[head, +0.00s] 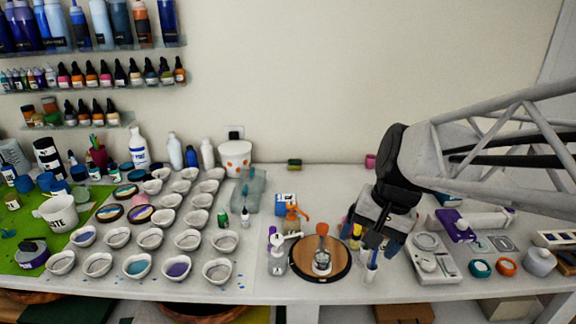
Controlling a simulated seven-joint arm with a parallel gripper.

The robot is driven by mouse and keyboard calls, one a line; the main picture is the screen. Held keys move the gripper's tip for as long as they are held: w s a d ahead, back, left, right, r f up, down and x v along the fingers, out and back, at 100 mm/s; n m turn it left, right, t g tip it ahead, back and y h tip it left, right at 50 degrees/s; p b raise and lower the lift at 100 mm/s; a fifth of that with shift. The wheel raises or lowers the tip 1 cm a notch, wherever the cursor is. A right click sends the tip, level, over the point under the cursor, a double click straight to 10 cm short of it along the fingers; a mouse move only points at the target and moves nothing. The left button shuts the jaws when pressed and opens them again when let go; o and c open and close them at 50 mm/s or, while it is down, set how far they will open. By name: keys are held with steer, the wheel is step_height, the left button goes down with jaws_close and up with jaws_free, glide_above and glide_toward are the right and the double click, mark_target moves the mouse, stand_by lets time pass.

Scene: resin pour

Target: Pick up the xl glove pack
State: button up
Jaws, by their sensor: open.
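I cannot pick out the xl glove pack for certain in the head view, as no label is readable at this size. A small blue and white box (287,201) stands near the middle of the table. A flat purple pack or box (455,225) lies right of my arm. My gripper (372,246) points down over the table, right of the round wooden board (337,268). It is open, its fingers are dark and small in the view, and it hides part of the table behind it.
Many white cups (150,238) fill the left half of the white table (300,178). A green mat (30,225) lies at far left. A white scale-like device (433,258) and small jars (506,267) stand at right. Bottle shelves (90,88) hang on the wall.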

steer(key=w+a+f+m+y, duration=0.1)
steer(key=w+a+m, duration=0.1)
steer(key=w, duration=0.4)
steer(key=w+a+f+m+g+y, duration=0.1)
steer(key=w+f+m+y, duration=0.1)
steer(key=w, duration=0.5)
steer(key=w+a+f+m+g+y, duration=0.1)
steer(key=w+a+m+y, duration=0.1)
steer(key=w, duration=0.4)
steer(key=shift+w+a+f, duration=0.25)
steer(key=shift+a+f, duration=0.1)
steer(key=shift+f, duration=0.05)
steer(key=w+a+f+m+y, duration=0.25)
steer(key=w+f+m, duration=0.2)
steer(key=w, duration=0.55)
steer(key=m+t+y, duration=0.1)
steer(key=m+y, duration=0.3)
glide_toward(291, 198)
steer(key=shift+n+h, duration=0.25)
steer(key=a, duration=0.2)
steer(key=w+a+f, duration=0.1)
steer(key=a, duration=0.1)
steer(key=shift+f, duration=0.1)
steer(key=shift+x, duration=1.3)
steer(key=shift+s, duration=0.1)
steer(key=shift+s+x, duration=0.15)
steer(key=shift+x, duration=1.15)
steer(key=shift+s+x, duration=0.15)
steer(key=shift+x, duration=1.15)
